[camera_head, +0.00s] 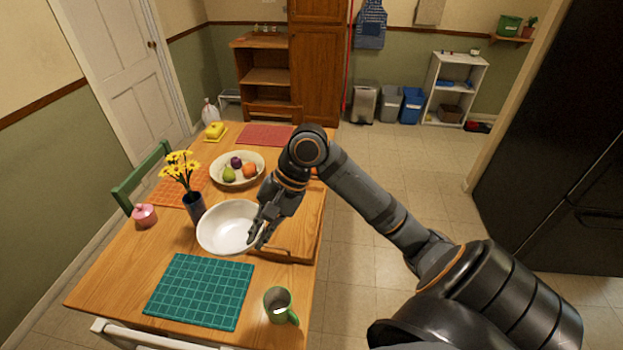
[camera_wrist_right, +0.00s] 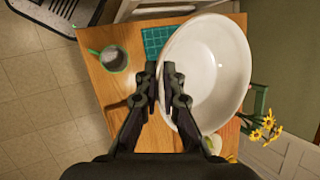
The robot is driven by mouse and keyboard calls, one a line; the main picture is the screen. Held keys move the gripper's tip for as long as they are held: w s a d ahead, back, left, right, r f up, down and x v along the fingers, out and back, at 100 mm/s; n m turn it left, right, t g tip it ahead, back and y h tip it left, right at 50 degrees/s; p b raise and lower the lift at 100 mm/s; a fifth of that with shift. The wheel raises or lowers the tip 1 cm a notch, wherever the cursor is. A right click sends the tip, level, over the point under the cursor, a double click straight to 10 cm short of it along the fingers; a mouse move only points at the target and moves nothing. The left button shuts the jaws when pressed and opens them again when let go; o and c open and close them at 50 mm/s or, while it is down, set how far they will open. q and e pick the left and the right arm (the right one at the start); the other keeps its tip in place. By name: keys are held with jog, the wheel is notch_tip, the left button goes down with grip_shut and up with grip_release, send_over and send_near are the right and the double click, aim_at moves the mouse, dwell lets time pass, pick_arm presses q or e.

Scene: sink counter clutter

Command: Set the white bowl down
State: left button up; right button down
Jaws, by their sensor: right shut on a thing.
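The white bowl (camera_head: 222,226) is over the wooden table between the vase and my right gripper in the head view. It fills the right half of the wrist view (camera_wrist_right: 215,70). My right gripper (camera_head: 257,238) is shut on the bowl's rim at its right side; the two fingers (camera_wrist_right: 165,90) pinch the rim in the wrist view. The bowl looks empty and roughly level. I cannot tell whether its base touches the table. My left gripper is not in view.
A green checked mat (camera_head: 200,290) and a green mug (camera_head: 278,306) are at the table's near end. A dark vase of yellow flowers (camera_head: 193,206) stands close left of the bowl. A fruit bowl (camera_head: 218,180) is behind. A wooden tray (camera_head: 305,236) lies at the right edge.

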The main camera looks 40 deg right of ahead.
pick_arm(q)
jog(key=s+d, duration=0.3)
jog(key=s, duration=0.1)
pick_arm(e)
jog(key=w+d+f+m+t+h, duration=0.1)
jog(key=d+f+m+t+h, duration=0.15)
jog(key=d+f+m, duration=0.45)
jog(key=m+t+h+b, duration=0.2)
jog(key=m+b, duration=0.3)
jog(key=b, duration=0.8)
send_over(295, 239)
jog(key=s+a, duration=0.4)
jog(key=f, duration=1.9)
jog(key=shift+d+f, duration=0.25)
jog(key=shift+f, duration=0.1)
jog(key=shift+w+d+f, duration=0.1)
jog(key=shift+w+f, duration=0.15)
jog(key=shift+f, duration=0.15)
notch_tip(295, 239, down, 3)
jog(key=shift+w+f+b, duration=0.1)
jog(key=shift+b, duration=0.2)
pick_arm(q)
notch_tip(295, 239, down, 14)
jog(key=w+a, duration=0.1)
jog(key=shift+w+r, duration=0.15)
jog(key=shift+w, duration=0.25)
pick_arm(e)
jog(key=c, duration=1.5)
grip_release()
